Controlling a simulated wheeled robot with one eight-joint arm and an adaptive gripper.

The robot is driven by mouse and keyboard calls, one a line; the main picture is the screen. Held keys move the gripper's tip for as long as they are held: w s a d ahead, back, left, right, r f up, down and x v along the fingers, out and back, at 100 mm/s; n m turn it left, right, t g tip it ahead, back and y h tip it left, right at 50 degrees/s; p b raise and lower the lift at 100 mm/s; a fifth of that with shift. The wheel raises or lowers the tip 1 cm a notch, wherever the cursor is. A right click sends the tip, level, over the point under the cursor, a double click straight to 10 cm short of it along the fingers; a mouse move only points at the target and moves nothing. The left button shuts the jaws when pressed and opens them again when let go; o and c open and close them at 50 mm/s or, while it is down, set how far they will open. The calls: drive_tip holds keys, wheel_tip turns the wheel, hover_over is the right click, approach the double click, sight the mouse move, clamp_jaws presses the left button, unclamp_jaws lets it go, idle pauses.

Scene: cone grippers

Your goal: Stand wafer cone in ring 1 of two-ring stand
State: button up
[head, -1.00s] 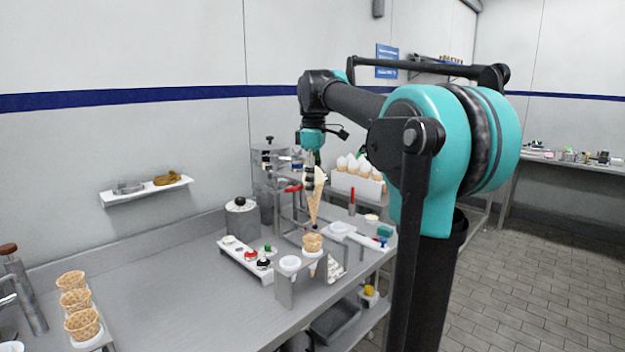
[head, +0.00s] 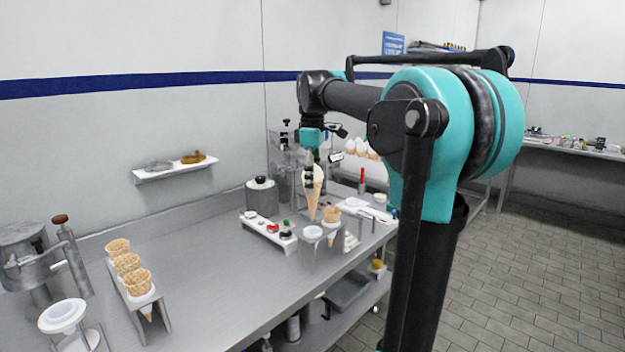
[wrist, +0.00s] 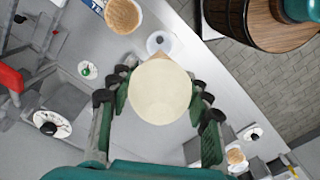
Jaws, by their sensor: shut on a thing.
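A wafer cone (head: 312,203) with a pale cream top is held upright, point down, in my gripper (head: 309,173). In the wrist view its round cream top (wrist: 160,92) hides most of the cone. My gripper (wrist: 160,84) is shut around it, with fingers on both sides. The two-ring stand (head: 308,257) is below on the counter. Its left ring (head: 312,232) is empty, and the cone's point is just above it in the head view. The right ring holds another wafer cone (head: 331,214). The wrist view shows the empty ring (wrist: 157,41) beyond the held cone.
A white rack with several coloured-top items (head: 268,230) stands left of the stand. A rack of wafer cones (head: 126,263) is at the front left, near a white cup on a holder (head: 62,316). A metal canister (head: 262,196) stands behind. The counter's middle is clear.

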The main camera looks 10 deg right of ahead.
drive_tip(key=shift+f, duration=1.85)
